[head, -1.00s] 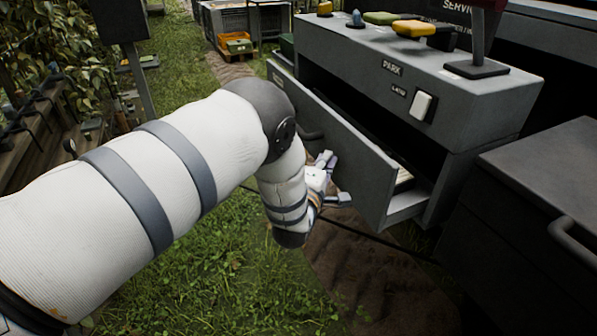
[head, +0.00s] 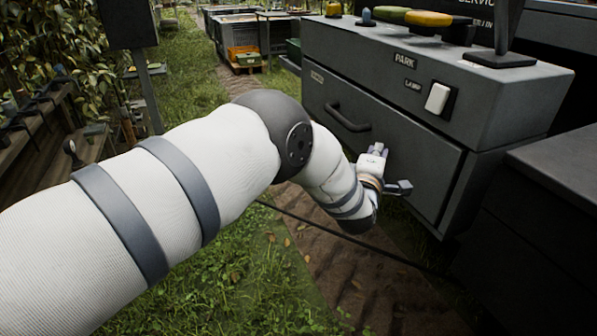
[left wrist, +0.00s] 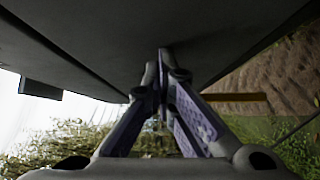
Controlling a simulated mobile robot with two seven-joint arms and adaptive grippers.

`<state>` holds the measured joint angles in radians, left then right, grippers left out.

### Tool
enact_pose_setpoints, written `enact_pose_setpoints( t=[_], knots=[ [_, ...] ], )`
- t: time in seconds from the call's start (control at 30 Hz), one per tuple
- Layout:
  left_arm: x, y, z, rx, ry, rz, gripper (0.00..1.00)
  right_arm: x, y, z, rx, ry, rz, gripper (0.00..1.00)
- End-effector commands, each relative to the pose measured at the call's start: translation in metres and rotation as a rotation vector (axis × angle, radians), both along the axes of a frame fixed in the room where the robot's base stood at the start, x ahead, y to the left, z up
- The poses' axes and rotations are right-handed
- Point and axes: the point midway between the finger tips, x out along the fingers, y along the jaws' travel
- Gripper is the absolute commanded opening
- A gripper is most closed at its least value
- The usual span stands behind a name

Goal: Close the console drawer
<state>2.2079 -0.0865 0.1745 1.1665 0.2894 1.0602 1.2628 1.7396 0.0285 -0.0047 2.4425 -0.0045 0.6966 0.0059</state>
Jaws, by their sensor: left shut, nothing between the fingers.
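The console drawer (head: 412,163) is a dark grey front panel in the console (head: 500,90). It sits flush or nearly flush with the console body, and its inside does not show. Its dark bar handle (head: 347,117) is on the left part of the front. My left gripper (head: 379,149) is at the drawer front, right of and below the handle, not around it. In the left wrist view its fingers (left wrist: 163,58) are together and empty, with the tips at the dark panel. Whether they touch it is hard to tell. My right gripper is out of view.
A lamp switch (head: 438,98) and several coloured knobs are on the console. A dark cabinet (head: 550,190) stands at the right. A cable (head: 340,235) crosses the dirt path below. Crates (head: 243,57) stand far back.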

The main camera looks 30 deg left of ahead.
Motion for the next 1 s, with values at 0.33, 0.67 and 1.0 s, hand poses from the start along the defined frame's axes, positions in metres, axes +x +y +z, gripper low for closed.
enact_pose_setpoints(
  t=[0.33,0.67,1.0],
  knots=[
    [-0.008,-0.003,0.006,-0.001,-0.01,-0.004,0.0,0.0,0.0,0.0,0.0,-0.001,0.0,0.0],
    [-0.091,-0.012,0.002,-0.001,-0.001,-0.001,0.0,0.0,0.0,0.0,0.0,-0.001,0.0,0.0],
    [-0.153,-0.013,-0.044,0.149,0.198,-0.06,0.0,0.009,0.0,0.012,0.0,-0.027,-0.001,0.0]
  ],
)
